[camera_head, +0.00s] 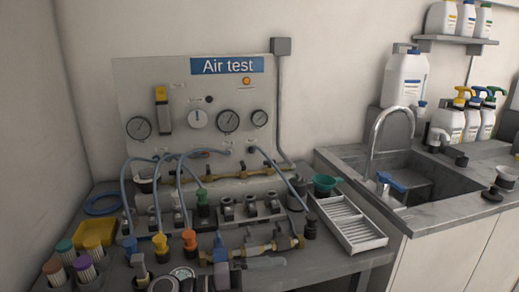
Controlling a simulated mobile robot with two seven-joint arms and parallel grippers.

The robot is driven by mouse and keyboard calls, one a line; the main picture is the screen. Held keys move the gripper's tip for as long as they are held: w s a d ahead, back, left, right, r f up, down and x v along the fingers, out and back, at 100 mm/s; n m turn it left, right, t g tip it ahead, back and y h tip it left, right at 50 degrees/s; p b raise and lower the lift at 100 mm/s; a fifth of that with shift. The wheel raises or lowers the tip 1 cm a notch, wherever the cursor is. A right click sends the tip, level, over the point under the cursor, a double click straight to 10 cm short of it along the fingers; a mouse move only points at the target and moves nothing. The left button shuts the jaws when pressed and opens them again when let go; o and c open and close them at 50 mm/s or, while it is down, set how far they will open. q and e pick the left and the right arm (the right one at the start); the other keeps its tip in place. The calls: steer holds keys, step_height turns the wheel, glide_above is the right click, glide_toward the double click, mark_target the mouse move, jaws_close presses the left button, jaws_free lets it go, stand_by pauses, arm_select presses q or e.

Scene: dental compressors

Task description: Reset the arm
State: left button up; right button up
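Neither of my arms nor their grippers shows in the head view. The view holds an air test panel (190,100) standing upright at the back of a grey workbench (340,262). The panel carries several round gauges, a blue "Air test" sign (227,66) and a lit orange lamp (246,81). Blue hoses (181,190) run from the panel down to fittings on the bench.
Brass fittings (270,247), a yellow tray (94,233) and capped cylinders (86,268) crowd the bench. A white slotted tray (350,222) lies at its right. Further right are a sink (408,183) with a tall faucet (388,113), a white jug (405,78) and pump bottles (450,122).

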arm_select(q)
steer(key=s+a+f+n+t+y+p, duration=0.1)
steer(key=s+a+f+n+t+y, duration=0.1)
steer(key=a+f+n+t+y, duration=0.45)
steer(key=s+a+f+n+t+y+p, duration=0.1)
steer(key=s+a+f+n+t+y, duration=0.15)
steer(key=a+n+t, duration=0.8)
steer(key=s+a+f+n+g+y, duration=0.2)
steer(key=s+f+n+g+y, duration=0.1)
steer(key=s+f+n+g, duration=0.1)
steer(key=s+a+f+n+g+y, duration=0.3)
steer(key=s+f+n+g, duration=0.2)
steer(key=s+f, duration=0.2)
steer(key=s, duration=0.2)
steer(key=shift+s+a+g+p, duration=0.25)
steer(key=shift+s+g+p, duration=0.05)
steer(key=shift+p, duration=0.1)
steer(key=shift+w+f, duration=0.1)
